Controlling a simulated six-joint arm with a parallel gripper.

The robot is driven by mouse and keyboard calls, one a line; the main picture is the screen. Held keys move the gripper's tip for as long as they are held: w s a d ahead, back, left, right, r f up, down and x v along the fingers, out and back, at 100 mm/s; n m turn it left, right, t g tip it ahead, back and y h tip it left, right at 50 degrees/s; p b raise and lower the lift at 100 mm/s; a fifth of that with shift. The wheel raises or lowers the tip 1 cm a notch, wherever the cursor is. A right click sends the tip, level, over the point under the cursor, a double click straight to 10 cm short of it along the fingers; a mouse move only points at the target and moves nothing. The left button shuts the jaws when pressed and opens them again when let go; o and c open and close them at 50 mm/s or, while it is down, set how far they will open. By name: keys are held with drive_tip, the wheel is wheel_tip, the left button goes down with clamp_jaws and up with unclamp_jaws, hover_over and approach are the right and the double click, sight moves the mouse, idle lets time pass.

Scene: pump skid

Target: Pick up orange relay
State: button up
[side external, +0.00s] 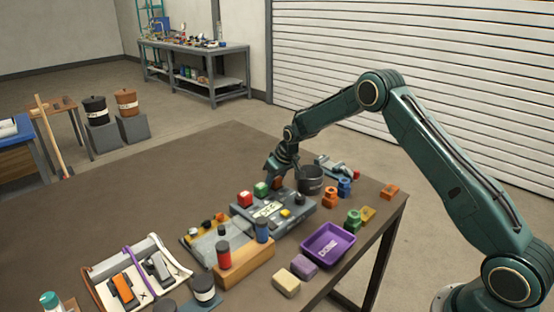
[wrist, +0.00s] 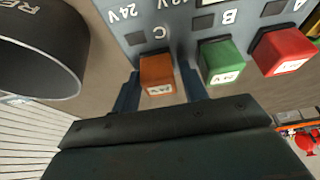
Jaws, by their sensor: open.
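The orange relay (wrist: 157,74) is a small block with a white label, standing at the position marked C on the grey panel (wrist: 140,14). In the side external view the orange relay (side external: 278,183) is partly hidden by my gripper (side external: 277,172), which points down at the panel's far edge. In the wrist view my gripper (wrist: 158,86) is open, with one blue finger on each side of the relay. I cannot tell whether either finger touches it. The green relay (wrist: 220,62) at B and the red relay (wrist: 283,50) at A stand to the right.
A dark round bin (wrist: 40,50) is close on the left in the wrist view; it also shows in the side view (side external: 311,181). A purple tray (side external: 328,244), an orange block holder (side external: 245,262) and several small fittings surround the panel. The table's far left is clear.

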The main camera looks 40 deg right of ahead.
drive_tip(key=c, duration=0.7)
drive_tip(key=shift+o, duration=0.2)
drive_tip(key=shift+r, duration=0.2)
wheel_tip(320, 180, up, 20)
idle(0.4)
drive_tip(key=shift+f, duration=0.15)
